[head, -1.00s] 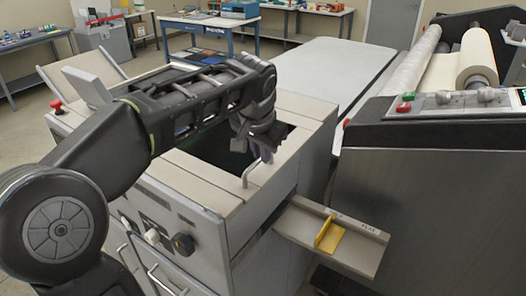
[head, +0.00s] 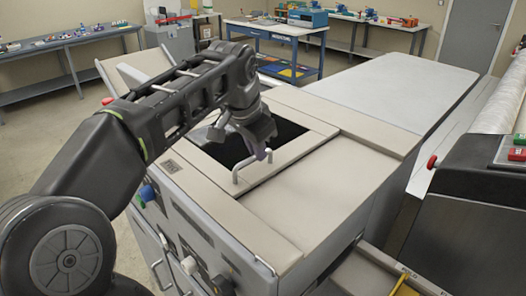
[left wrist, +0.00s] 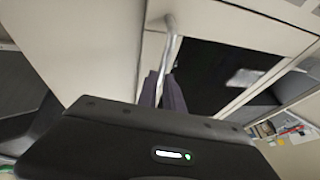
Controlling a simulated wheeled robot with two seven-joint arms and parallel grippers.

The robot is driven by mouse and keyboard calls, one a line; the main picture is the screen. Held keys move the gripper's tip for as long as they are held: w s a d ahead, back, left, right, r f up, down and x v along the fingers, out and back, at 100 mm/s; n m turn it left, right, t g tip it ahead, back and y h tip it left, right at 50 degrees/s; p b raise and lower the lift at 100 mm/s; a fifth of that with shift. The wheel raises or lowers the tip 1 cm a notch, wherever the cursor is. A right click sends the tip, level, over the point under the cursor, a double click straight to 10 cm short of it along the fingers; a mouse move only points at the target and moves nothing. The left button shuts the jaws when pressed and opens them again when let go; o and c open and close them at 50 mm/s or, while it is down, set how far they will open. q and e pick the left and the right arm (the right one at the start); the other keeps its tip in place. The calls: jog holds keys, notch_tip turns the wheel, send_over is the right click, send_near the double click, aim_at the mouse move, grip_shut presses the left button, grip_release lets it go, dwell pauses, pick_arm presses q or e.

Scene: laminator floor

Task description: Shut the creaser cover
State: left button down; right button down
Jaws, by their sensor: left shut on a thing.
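The creaser (head: 230,225) is a beige and grey machine with a dark rectangular opening (head: 222,152) in its top. The creaser cover (head: 325,185) looks like the flat beige panel beside this opening, but I cannot tell its exact edges. A pale bar handle (head: 250,167) stands at the near edge of the opening. My left gripper (head: 260,152) is over the handle, shut on it. In the left wrist view, the dark fingers (left wrist: 164,92) are around the handle bar (left wrist: 168,50), with the dark opening to their right. My right gripper is not in view.
A large machine with a roll and red and green buttons (head: 517,146) stands at the right. A yellow guide (head: 402,283) sits on a low side tray. A long pale table (head: 400,85) lies behind the creaser. Workbenches line the back.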

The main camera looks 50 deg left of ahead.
pick_arm(q)
jog(key=shift+a+r, duration=0.1)
jog(key=shift+a, duration=0.25)
jog(key=c, duration=1.5)
grip_release()
jog(key=shift+a, duration=0.1)
jog(key=v, duration=0.7)
jog(key=shift+s+r, duration=0.25)
jog(key=shift+r, duration=0.05)
